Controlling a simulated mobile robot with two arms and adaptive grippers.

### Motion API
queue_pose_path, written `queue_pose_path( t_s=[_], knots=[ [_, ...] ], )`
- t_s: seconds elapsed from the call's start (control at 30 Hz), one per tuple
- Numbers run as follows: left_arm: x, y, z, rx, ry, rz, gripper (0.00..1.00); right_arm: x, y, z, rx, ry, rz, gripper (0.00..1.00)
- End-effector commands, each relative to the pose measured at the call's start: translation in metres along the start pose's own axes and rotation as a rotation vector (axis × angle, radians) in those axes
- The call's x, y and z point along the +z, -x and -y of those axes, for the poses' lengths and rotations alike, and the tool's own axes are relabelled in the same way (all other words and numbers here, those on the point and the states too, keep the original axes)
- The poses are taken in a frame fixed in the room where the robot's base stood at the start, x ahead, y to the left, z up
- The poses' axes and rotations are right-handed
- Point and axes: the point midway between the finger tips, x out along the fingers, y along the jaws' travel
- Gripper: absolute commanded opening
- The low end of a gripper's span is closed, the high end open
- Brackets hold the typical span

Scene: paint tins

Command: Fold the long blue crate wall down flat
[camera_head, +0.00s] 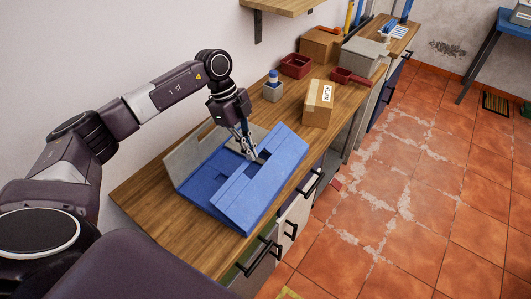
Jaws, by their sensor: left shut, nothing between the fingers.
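The crate sits on the wooden worktop in the middle of the head view, with a blue floor (205,184) partly in sight. Its long blue wall (262,183) is on the side nearer the worktop's front edge and leans inward over the floor. A dark handle slot shows near its upper edge. A grey wall (184,160) stands along the back, by the room wall. My left gripper (257,159) is shut and empty, pointing down at the slot edge of the blue wall; I cannot tell whether it touches. My right gripper is not in view.
A cardboard box (317,104), a small grey container with a blue top (273,87) and dark red trays (296,66) stand further back on the worktop (150,195). A grey box (363,57) stands beyond. Black drawer handles (264,259) stick out below the front edge.

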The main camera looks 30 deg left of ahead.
Motion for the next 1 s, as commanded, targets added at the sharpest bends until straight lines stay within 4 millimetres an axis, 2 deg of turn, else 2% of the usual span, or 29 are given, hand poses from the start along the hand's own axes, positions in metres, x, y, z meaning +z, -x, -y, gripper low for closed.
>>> queue_pose_path(
  t_s=[0.03,0.1,0.43,1.0],
  knots=[
    [0.009,-0.008,0.000,0.000,0.009,-0.043,0.00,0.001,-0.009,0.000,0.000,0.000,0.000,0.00],
    [0.015,-0.013,0.000,0.001,0.008,-0.101,0.00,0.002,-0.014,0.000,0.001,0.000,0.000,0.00],
    [0.033,-0.030,0.000,0.000,0.002,-0.190,0.00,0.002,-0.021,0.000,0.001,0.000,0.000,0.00],
    [0.037,-0.037,0.000,-0.002,-0.001,-0.281,0.00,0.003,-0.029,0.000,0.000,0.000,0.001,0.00]
  ],
)
